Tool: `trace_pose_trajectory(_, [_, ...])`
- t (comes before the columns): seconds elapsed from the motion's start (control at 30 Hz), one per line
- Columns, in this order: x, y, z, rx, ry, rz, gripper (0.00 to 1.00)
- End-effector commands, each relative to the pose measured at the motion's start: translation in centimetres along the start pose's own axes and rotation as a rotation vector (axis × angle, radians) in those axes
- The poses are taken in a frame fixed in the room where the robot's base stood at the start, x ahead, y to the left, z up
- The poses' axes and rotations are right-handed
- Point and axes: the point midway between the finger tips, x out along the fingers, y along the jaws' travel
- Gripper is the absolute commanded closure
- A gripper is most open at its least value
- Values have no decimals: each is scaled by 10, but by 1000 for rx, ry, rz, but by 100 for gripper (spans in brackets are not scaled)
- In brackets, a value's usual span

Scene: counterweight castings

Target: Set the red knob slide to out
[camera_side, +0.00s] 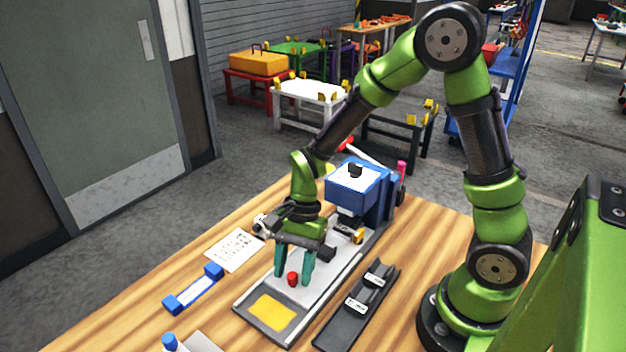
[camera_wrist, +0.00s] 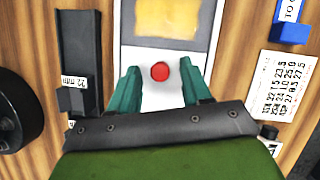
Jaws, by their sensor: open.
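The red knob (camera_side: 292,278) stands on the light plate of the grey slide base (camera_side: 250,301), just behind the yellow pad (camera_side: 272,313). My gripper (camera_side: 293,280) is over the plate with its two teal fingers spread, one on each side of the knob. In the wrist view the red knob (camera_wrist: 160,71) shows between the fingertips (camera_wrist: 160,75), with a gap on both sides. The gripper is open and holds nothing. Whether the fingertips reach down to the knob's height is hard to tell.
A blue machine head (camera_side: 353,185) stands at the back of the base. A dark rail with labelled blocks (camera_side: 371,290) lies to the right. A blue-ended gauge (camera_side: 195,290) and a printed sheet (camera_side: 234,249) lie to the left. A blue-capped item (camera_side: 170,341) is at the front edge.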

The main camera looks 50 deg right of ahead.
Motion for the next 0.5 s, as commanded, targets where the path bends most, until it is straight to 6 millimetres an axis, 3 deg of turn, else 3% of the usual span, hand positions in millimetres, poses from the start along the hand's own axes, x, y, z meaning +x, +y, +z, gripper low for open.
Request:
trace_pose_trajectory(0.33, [5, 0, 0, -1, 1, 0, 52])
trace_pose_trajectory(0.37, [5, 0, 0, -1, 1, 0, 53])
trace_pose_trajectory(0.5, [5, 0, 0, -1, 1, 0, 75])
